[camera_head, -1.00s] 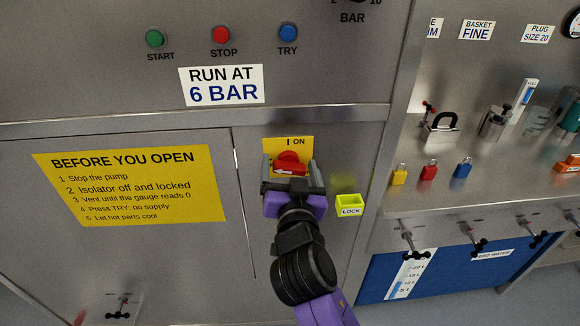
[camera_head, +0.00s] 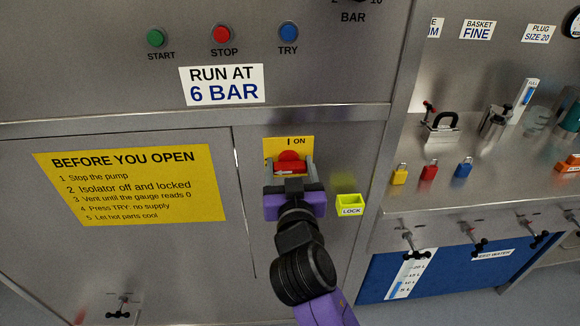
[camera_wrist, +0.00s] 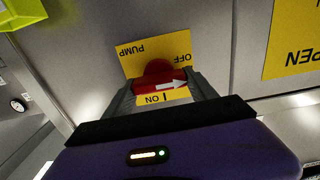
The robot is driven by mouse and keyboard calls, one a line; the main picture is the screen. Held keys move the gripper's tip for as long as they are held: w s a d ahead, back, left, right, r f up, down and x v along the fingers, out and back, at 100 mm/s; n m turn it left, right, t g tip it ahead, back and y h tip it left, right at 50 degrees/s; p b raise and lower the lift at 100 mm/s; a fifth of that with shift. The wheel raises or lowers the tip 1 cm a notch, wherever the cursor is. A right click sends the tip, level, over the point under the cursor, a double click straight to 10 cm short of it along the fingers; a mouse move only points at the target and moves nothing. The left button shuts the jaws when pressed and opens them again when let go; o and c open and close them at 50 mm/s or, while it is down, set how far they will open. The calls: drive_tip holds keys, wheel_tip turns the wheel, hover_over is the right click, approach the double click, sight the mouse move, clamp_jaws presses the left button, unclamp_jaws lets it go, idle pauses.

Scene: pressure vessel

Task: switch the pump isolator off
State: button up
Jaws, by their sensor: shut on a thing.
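The pump isolator is a red rotary handle (camera_head: 291,164) on a yellow plate (camera_head: 271,146) on the steel cabinet front. My gripper (camera_head: 291,172) is shut on the handle, one finger at each end. In the wrist view the red handle (camera_wrist: 160,74) lies between the fingertips of my gripper (camera_wrist: 158,90). The handle lies crosswise. Its white arrow points left in the head view, away from the ON mark at the plate's top. The wrist view shows the plate upside down, with OFF and PUMP readable; the arrow points to the OFF side there.
A yellow-green LOCK holder (camera_head: 349,205) is right of my gripper. Yellow (camera_head: 400,174), red (camera_head: 429,172) and blue (camera_head: 463,168) padlocks sit on the right-hand bench. START, STOP and TRY buttons are above. A steel ledge (camera_head: 200,121) runs above the isolator.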

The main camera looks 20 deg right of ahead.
drive_tip(key=o, duration=1.4)
drive_tip(key=shift+c, duration=0.2)
drive_tip(key=b+v, duration=0.1)
drive_tip(key=v, duration=0.7)
drive_tip(key=shift+b, duration=0.4)
drive_tip(key=shift+w, duration=0.1)
